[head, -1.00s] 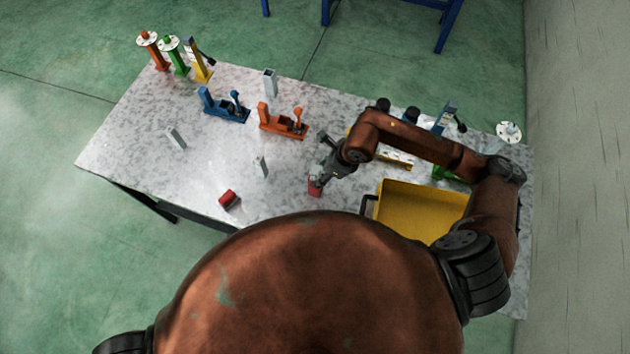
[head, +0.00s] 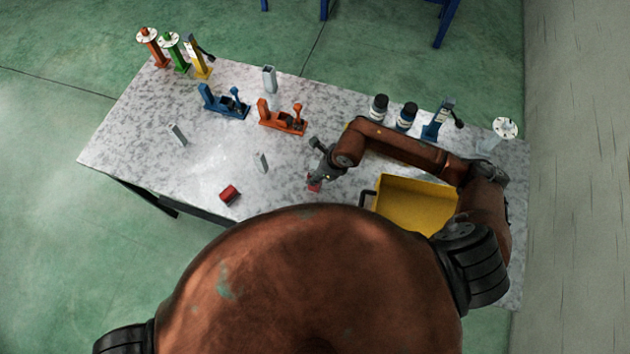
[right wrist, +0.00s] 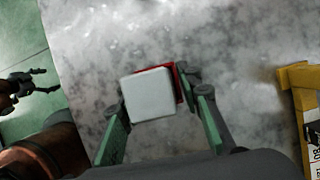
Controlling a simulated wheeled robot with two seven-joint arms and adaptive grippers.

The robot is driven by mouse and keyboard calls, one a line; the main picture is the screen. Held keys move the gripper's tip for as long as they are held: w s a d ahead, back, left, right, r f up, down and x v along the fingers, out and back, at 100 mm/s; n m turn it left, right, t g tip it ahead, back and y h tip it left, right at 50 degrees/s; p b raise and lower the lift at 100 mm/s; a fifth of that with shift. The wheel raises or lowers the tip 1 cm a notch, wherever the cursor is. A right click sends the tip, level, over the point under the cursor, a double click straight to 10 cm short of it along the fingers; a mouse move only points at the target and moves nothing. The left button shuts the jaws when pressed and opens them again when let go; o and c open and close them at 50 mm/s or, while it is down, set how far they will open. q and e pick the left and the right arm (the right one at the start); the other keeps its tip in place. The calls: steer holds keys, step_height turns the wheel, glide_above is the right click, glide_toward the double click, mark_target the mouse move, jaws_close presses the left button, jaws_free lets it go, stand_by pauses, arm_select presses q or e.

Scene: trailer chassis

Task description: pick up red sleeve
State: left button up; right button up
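A small red sleeve (head: 314,187) stands on the table below my right gripper (head: 316,180), partly hidden by it. In the right wrist view a pale square block face (right wrist: 148,95) lies between the fingers, with red (right wrist: 179,82) showing behind its top and right edges. The right gripper (right wrist: 160,95) is open, its green-padded fingers on either side with small gaps. A second red piece (head: 229,193) lies on the table to the left. My left gripper (right wrist: 35,84) shows at the left of the right wrist view, fingers apart and empty.
A yellow bin (head: 415,203) stands right of the right gripper. An orange fixture (head: 283,117) and a blue one (head: 223,101) stand behind. Small grey pieces (head: 261,162) stand on the table. Dark bottles (head: 406,116) stand at the back right.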

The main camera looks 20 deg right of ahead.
jaws_close()
steer(key=shift+r, duration=0.15)
stand_by(0.4)
